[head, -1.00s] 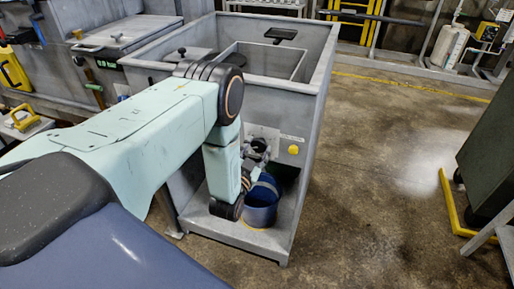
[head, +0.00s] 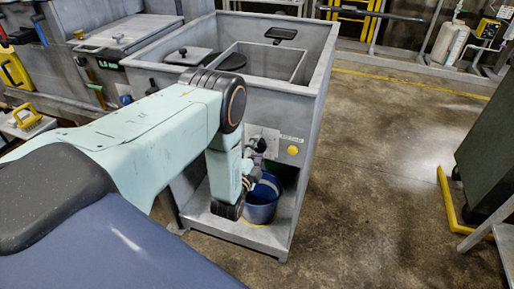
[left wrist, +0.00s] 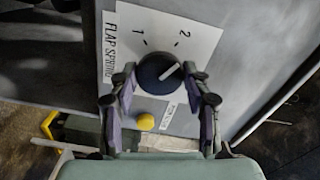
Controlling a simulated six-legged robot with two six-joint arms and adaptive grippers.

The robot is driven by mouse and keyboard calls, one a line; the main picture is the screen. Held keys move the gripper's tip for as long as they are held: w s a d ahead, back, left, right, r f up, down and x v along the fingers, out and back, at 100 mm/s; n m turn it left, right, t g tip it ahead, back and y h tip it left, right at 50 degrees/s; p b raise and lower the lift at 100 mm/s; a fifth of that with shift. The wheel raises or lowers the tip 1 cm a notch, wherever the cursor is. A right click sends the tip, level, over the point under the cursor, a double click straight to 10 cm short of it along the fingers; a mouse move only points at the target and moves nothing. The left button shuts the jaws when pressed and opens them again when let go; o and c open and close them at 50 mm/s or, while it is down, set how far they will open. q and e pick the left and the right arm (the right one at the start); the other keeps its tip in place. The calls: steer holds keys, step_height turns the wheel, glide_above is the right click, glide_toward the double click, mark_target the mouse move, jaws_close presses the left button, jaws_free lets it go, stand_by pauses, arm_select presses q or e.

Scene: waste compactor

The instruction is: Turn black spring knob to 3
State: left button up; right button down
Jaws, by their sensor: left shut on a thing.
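The black spring knob (left wrist: 152,82) is on a white plate (left wrist: 185,55) marked "FLAP SPRING" in the left wrist view. Its white pointer line aims up and right, clockwise of the "2". The "1" and "2" marks show; I see no "3". My left gripper (left wrist: 158,88) is shut on the knob, one finger on each side. In the head view my left gripper (head: 256,150) is at the plate on the front of the grey bin (head: 300,110); the knob is mostly hidden there. My right gripper is not in view.
A yellow button (head: 292,150) is right of the plate; it also shows below the knob in the left wrist view (left wrist: 146,121). A blue bucket (head: 263,205) stands on the ledge under my gripper.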

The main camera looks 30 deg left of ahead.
arm_select(q)
steer(key=m+p, duration=0.1)
steer(key=m, duration=0.4)
steer(key=shift+m, duration=0.4)
steer(key=m+p, duration=0.1)
steer(key=m, duration=0.4)
steer(key=shift+f+m, duration=0.1)
steer(key=shift+m, duration=0.6)
steer(key=o, duration=1.1)
steer(key=shift+o, duration=0.2)
steer(key=shift+s, duration=0.1)
steer(key=v, duration=1.2)
